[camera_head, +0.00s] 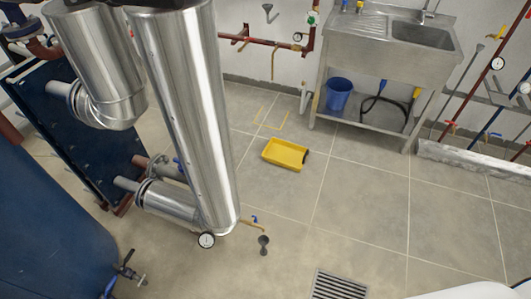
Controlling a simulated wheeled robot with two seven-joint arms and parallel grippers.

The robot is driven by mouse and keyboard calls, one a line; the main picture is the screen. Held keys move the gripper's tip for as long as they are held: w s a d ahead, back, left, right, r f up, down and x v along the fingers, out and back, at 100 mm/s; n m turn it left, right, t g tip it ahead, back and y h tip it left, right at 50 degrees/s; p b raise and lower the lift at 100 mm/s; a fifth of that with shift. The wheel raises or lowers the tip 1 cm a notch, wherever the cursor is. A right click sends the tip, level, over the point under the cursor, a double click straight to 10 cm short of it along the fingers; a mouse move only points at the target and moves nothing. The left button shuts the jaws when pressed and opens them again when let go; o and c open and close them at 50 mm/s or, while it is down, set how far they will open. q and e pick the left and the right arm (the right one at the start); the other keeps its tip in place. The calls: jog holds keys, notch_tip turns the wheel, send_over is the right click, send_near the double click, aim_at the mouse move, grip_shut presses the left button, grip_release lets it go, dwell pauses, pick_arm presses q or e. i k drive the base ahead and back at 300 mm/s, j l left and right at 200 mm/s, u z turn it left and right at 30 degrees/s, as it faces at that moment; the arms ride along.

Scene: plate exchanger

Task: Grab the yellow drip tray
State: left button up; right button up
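The yellow drip tray (285,154) lies flat on the tiled floor near the middle of the head view. It is a shallow rectangular tray with a dark part at its right end. Nothing touches it from above. Neither of my grippers shows in this view.
Large silver insulated pipes (185,110) with a gauge (206,240) stand left of the tray. A steel sink (390,50) with a blue bucket (338,95) below is at the back. A floor drain (338,286) lies in front. The floor around the tray is clear.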

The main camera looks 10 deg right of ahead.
aim_at(292, 156)
jog(key=i+l+u, duration=0.3)
jog(key=l, duration=0.3)
jog(key=i+l+u, duration=0.25)
jog(key=i+l, duration=0.15)
jog(key=l, duration=0.35)
jog(key=i+l+u, duration=0.15)
jog(key=l, duration=0.2)
